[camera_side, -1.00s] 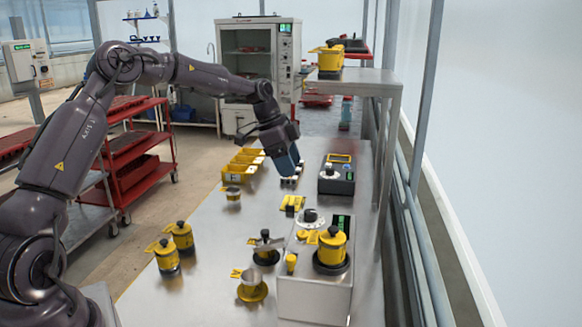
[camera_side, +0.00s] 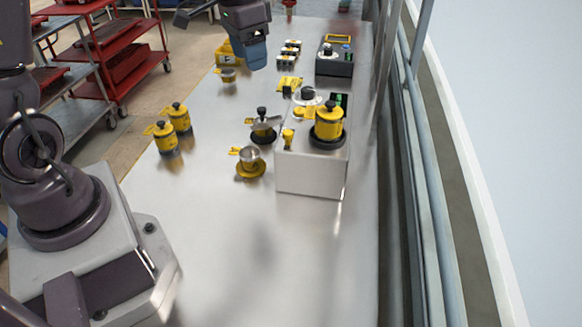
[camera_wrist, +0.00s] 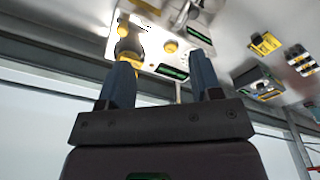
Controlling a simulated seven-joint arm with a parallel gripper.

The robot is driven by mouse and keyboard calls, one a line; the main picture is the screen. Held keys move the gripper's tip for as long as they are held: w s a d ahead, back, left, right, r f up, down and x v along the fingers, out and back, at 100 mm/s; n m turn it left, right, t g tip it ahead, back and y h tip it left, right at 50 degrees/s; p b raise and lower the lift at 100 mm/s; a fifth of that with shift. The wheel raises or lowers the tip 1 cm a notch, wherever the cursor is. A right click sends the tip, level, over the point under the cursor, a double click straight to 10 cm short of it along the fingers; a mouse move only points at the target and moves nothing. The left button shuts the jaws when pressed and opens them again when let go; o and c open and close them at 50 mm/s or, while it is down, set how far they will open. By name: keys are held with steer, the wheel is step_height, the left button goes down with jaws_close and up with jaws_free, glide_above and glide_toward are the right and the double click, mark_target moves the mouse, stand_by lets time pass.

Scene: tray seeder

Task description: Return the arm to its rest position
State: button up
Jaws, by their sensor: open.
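My gripper (camera_side: 254,60) hangs over the far part of the steel bench (camera_side: 215,200) in the side view, in front of the yellow bins (camera_side: 228,52), which it partly hides. In the wrist view my gripper (camera_wrist: 160,70) has its two blue fingers spread apart with nothing held between them. Behind and beyond the fingers, the white and steel machine (camera_wrist: 150,66) shows with a yellow pot at its left. My upper arm is mostly outside the side view, so its full pose is hidden.
A steel box (camera_side: 310,175) carries a yellow pot (camera_side: 329,122) on the right of the bench. A dark device (camera_side: 334,60) sits farther back. The front of the bench is clear.

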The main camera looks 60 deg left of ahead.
steer(key=s+d+r+t, duration=0.2)
steer(key=s+d+r, duration=0.2)
steer(key=s, duration=0.4)
steer(key=s+d+r+n+t, duration=0.1)
steer(key=s+d+r, duration=0.3)
steer(key=s, duration=0.5)
steer(key=shift+s+d+t, duration=0.15)
steer(key=shift+d+t, duration=0.35)
steer(key=shift+t, duration=0.3)
